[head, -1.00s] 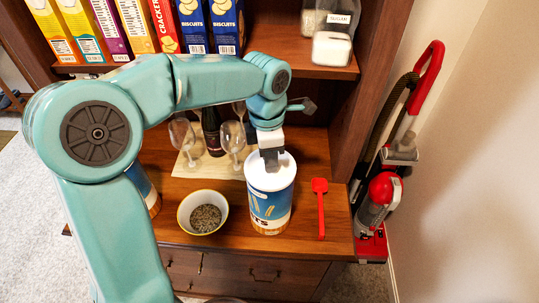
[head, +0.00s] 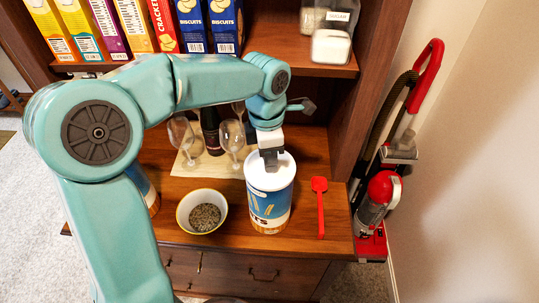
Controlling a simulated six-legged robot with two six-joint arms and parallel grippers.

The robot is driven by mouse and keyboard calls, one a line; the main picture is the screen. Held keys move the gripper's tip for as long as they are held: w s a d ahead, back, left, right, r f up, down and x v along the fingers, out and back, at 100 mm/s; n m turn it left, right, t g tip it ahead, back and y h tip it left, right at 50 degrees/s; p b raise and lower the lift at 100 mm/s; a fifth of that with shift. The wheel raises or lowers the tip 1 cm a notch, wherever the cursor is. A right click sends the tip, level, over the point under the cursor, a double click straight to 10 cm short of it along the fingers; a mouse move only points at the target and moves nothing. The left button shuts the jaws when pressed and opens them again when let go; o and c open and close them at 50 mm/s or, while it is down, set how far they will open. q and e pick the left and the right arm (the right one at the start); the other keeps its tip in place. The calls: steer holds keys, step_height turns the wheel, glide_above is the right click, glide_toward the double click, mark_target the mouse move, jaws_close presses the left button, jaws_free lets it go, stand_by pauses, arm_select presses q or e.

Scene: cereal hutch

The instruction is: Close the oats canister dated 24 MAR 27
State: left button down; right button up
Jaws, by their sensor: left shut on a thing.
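A blue and white oats canister (head: 268,208) stands upright on the wooden counter, right of a bowl. A white lid (head: 284,178) covers its top. My left gripper (head: 270,162) is above the lid and shut on it, probably on a raised part that the fingers hide. I cannot tell whether the lid is fully seated. No date is readable on the canister. A second blue canister (head: 149,192) is mostly hidden behind my left arm. My right gripper is not in view.
A bowl of grain or seeds (head: 205,218) and a red scoop (head: 320,205) flank the canister. Wine glasses (head: 232,138) and a dark bottle (head: 210,128) stand behind. Boxes and a sugar jar (head: 332,45) fill the shelf above. A red vacuum (head: 380,200) stands right.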

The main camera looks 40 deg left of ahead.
arm_select(q)
steer(key=shift+f, duration=0.1)
stand_by(0.3)
steer(key=c, duration=0.5)
jaws_free()
steer(key=shift+c, duration=0.2)
steer(key=shift+r+p, duration=2.5)
steer(key=shift+r, duration=0.55)
jaws_close()
